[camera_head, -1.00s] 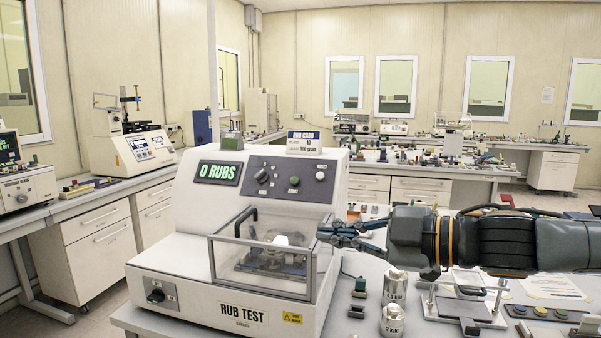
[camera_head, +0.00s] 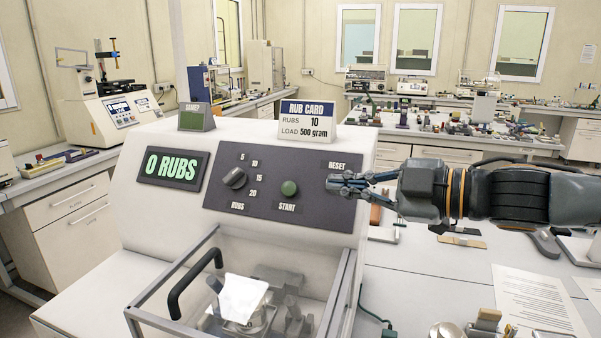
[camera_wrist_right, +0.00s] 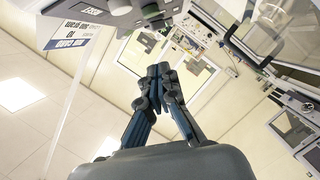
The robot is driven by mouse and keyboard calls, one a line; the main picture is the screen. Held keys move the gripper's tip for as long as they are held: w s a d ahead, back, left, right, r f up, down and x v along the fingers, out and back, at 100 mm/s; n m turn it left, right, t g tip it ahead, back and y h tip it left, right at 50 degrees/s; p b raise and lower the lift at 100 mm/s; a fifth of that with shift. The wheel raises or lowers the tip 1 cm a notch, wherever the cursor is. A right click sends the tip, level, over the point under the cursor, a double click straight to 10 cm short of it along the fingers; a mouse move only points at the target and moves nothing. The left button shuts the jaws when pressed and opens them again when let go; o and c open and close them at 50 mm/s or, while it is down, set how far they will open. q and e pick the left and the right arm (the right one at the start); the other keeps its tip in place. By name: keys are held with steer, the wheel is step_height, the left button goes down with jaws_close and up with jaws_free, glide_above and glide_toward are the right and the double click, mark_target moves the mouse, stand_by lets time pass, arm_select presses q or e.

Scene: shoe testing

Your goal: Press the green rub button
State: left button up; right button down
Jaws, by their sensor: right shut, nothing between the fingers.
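The green button (camera_head: 289,188) sits on the dark sloped panel (camera_head: 217,203) of the rub tester, above the word START. A black knob (camera_head: 234,177) is to its left, and the display (camera_head: 172,167) reads 0 RUBS. My right gripper (camera_head: 331,184) is shut and empty, to the right of the green button and apart from it in the picture. The right wrist view shows the closed fingertips (camera_wrist_right: 158,70). My left gripper is not in view.
A rub card (camera_head: 307,123) reading RUBS 10, LOAD 500 gram stands on top of the tester beside a small sample stand (camera_head: 196,117). Below the panel is a clear guard with a black handle (camera_head: 194,284). The bench to the right holds papers (camera_head: 540,300).

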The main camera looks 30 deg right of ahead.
mark_target(289, 189)
arm_select(q)
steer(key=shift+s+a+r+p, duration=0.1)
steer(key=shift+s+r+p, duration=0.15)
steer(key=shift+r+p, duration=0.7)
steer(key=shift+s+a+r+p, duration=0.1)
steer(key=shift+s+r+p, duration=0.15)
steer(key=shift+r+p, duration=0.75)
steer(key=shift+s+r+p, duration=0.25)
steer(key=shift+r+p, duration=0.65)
steer(key=shift+p, duration=0.05)
arm_select(e)
steer(key=shift+w+a+f, duration=0.4)
steer(key=shift+w+f, duration=0.25)
steer(key=shift+w, duration=1.1)
steer(key=shift+w+a+f, duration=0.4)
steer(key=shift+w+f, duration=0.25)
steer(key=shift+w, duration=1.05)
steer(key=shift+w+a+f, duration=0.4)
steer(key=shift+w+f, duration=0.25)
steer(key=shift+w, duration=1.1)
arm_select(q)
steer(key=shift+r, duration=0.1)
